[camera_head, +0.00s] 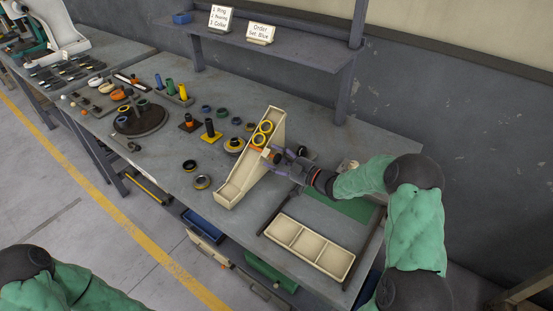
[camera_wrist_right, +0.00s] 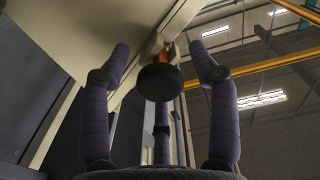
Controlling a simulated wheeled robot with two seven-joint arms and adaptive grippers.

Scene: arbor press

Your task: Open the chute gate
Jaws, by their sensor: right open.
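The cream chute (camera_head: 232,188) slopes on the bench, with yellow-and-black rings (camera_head: 261,137) in its upper part. The gate shows as a small orange piece (camera_head: 267,153) just below the rings. In the right wrist view, a round black knob (camera_wrist_right: 159,83) stands out from an orange piece (camera_wrist_right: 161,57) at the chute wall. My right gripper (camera_head: 279,155) is at the chute's right side by the gate. Its fingers are spread on either side of the knob, with clear gaps. My left arm shows at the bottom left; its gripper is out of view.
A cream divided tray (camera_head: 311,249) lies at the bench's front right. A green mat (camera_head: 350,207) lies under my right forearm. Several rings and posts stand left of the chute, near a dark round base (camera_head: 140,120). A shelf (camera_head: 290,46) with two signs is behind.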

